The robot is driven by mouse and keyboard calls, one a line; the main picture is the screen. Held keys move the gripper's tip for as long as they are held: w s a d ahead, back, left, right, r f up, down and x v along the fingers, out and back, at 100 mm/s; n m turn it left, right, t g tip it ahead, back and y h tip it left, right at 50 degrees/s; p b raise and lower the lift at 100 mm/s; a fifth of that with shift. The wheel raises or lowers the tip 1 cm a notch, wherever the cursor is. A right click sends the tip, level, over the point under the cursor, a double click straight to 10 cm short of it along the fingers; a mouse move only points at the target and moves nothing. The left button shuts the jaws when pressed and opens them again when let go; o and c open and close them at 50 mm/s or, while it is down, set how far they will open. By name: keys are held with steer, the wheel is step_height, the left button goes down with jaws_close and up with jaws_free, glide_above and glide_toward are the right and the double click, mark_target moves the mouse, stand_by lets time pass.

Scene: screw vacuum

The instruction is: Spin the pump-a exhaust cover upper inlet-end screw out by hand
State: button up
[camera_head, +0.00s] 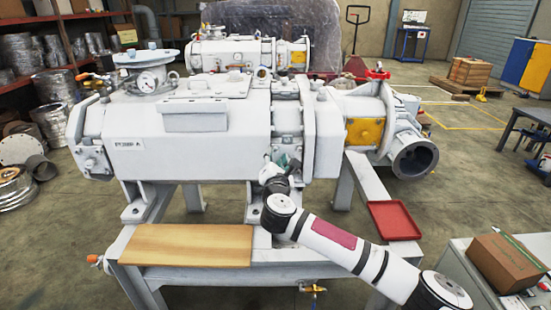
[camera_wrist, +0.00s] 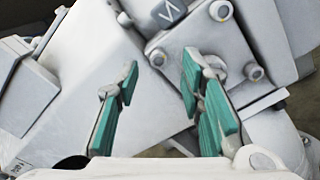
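Pump A (camera_head: 170,150), a large pale grey machine, stands on a steel frame in the head view. My gripper (camera_head: 283,165) is at its front side, right of the middle, mostly hidden by my arm. A screw head (camera_wrist: 157,58) shows between the fingertips; others sit at the top (camera_wrist: 220,10) and right (camera_wrist: 254,72). I cannot tell which is the upper inlet-end screw.
A wooden board (camera_head: 190,245) lies on the frame's front left, and an empty-looking red tray (camera_head: 395,220) is at the right. A cardboard box (camera_head: 515,262) sits on a cabinet at lower right. A second pump (camera_head: 235,52) stands behind.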

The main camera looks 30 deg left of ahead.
mark_target(275, 150)
steer(key=shift+x, duration=1.15)
steer(key=shift+c, duration=0.5)
jaws_close()
steer(key=shift+r+n, duration=0.1)
steer(key=shift+n, duration=0.2)
